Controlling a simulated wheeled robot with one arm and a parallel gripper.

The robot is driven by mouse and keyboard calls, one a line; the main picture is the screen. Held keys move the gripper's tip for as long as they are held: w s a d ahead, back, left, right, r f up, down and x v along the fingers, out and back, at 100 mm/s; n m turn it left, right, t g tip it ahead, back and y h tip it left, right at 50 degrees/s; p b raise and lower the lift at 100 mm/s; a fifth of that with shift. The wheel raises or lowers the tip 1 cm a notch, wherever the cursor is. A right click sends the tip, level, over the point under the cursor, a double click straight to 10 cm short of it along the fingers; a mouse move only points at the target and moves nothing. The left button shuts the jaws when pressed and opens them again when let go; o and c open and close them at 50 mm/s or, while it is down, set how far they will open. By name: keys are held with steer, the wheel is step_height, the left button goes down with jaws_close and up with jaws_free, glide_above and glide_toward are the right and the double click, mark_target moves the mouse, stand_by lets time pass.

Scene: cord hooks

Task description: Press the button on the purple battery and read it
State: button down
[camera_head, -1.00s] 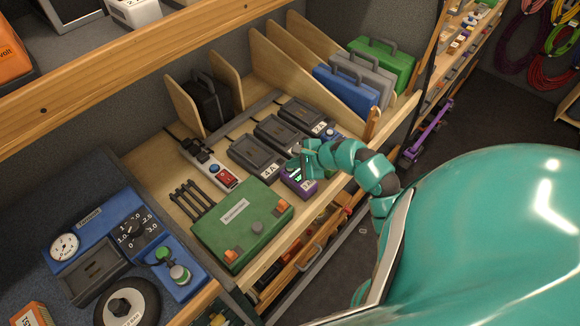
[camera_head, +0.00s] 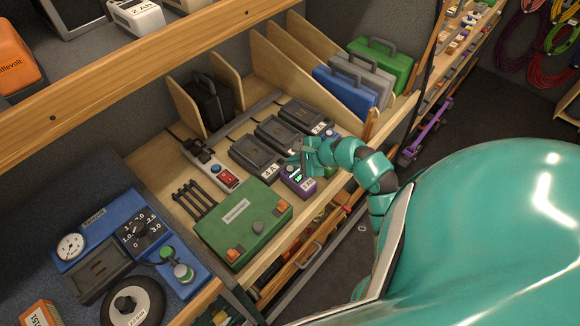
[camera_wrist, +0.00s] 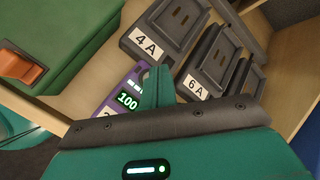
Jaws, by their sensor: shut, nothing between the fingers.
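The purple battery (camera_head: 301,187) stands at the front edge of the wooden shelf, in front of the dark chargers. In the wrist view the purple battery (camera_wrist: 116,84) has a lit screen reading 100 in green, with a row of white bars beside it. Its white label is partly cut off by my gripper. My gripper (camera_head: 306,160) is teal and shut, with nothing in it. In the wrist view the closed fingertips of my gripper (camera_wrist: 156,72) are right beside the battery's far end. The button is hidden, and I cannot tell whether the fingertips touch it.
A blue tester (camera_head: 100,225) is further left.

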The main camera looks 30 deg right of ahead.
mark_target(293, 171)
steer(key=shift+r+p, duration=1.8)
steer(key=shift+r, duration=0.7)
steer(key=shift+d, duration=0.1)
